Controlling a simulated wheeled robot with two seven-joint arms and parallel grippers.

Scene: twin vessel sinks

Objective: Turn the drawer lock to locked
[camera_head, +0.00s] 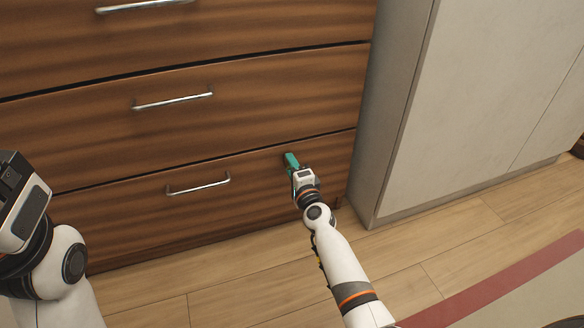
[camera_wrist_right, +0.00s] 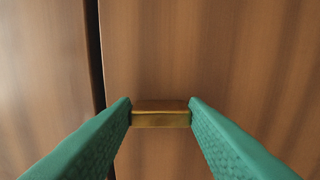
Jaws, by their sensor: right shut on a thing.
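The drawer lock shows in the right wrist view as a small brass bar (camera_wrist_right: 160,114) on the brown wooden drawer front. My right gripper (camera_wrist_right: 160,116) has its two teal fingers shut on the bar, one on each end. In the head view the right gripper (camera_head: 290,160) is at the upper right part of the bottom drawer (camera_head: 130,215), just below the gap under the drawer above. It hides the lock there. My left arm stands at the left edge, and its fingers are not in view.
The bottom drawer has a silver bar handle (camera_head: 198,185) to the left of the right gripper. The middle drawer has a similar handle (camera_head: 172,100). A pale grey cabinet (camera_head: 470,95) stands to the right. Wooden floor (camera_head: 240,300) lies in front, with a red-bordered rug (camera_head: 500,285).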

